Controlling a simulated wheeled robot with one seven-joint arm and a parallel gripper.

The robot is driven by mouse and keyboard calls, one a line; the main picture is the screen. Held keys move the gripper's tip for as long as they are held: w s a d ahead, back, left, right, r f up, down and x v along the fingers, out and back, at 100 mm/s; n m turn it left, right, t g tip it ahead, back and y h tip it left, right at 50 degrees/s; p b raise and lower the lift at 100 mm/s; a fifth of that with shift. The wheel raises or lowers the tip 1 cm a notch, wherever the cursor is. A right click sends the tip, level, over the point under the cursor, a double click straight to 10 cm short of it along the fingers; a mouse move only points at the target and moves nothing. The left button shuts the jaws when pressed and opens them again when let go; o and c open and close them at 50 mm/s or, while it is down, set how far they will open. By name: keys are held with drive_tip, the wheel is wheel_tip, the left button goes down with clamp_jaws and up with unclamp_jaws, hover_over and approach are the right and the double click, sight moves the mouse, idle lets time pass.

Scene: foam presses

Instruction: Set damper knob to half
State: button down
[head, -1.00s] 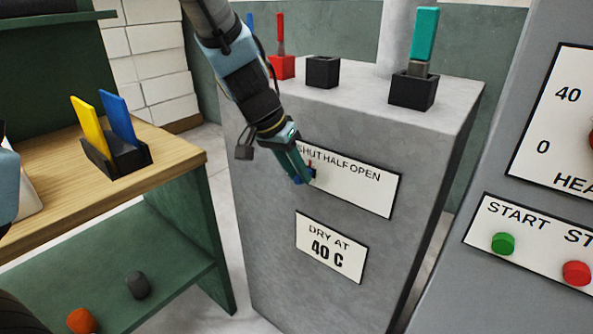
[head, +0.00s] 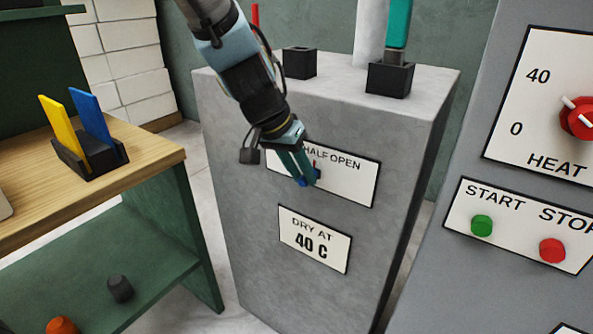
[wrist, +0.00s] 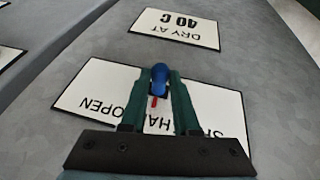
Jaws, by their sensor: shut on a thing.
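The damper knob is a small blue knob (wrist: 160,76) with a red pointer (wrist: 153,101), in front of a white label plate (head: 358,180) marked SHUT, HALF, OPEN on the grey cabinet. My gripper (head: 308,180) is shut on the knob, its teal fingers on either side of it, as the wrist view also shows. In the head view the red pointer stands upward below the word HALF. In the wrist view, where the lettering is upside down, it points toward the HALF lettering. My gripper hides SHUT in the head view and part of the lettering in the wrist view.
A DRY AT 40 C sign (head: 314,240) is below the plate. Black holders (head: 390,80) stand on the cabinet top, one with a teal handle. A heat panel with a red knob (head: 578,119) and green START button (head: 481,225) is at right. A wooden bench (head: 150,160) is at left.

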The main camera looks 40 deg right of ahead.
drive_tip(key=c, duration=0.7)
unclamp_jaws()
drive_tip(key=shift+o, duration=0.2)
drive_tip(key=shift+r, duration=0.1)
drive_tip(key=v, duration=1)
drive_tip(key=shift+a+r, duration=0.2)
drive_tip(key=shift+r, duration=0.1)
drive_tip(key=shift+w, duration=0.15)
drive_tip(key=w+a+f+n+t+y+p, duration=0.25)
drive_tip(key=w+a+n, duration=0.35)
drive_tip(key=w+a, duration=0.75)
drive_tip(key=a+f+n+y, duration=0.1)
drive_tip(key=a+f+n, duration=0.1)
drive_tip(key=a, duration=1)
drive_tip(key=a+f+n+y+p, duration=0.1)
drive_tip(key=a+n, duration=0.4)
drive_tip(key=a, duration=0.7)
drive_tip(key=shift+a+f+p, duration=0.25)
drive_tip(key=shift+f+p, duration=0.05)
drive_tip(key=shift+f, duration=0.35)
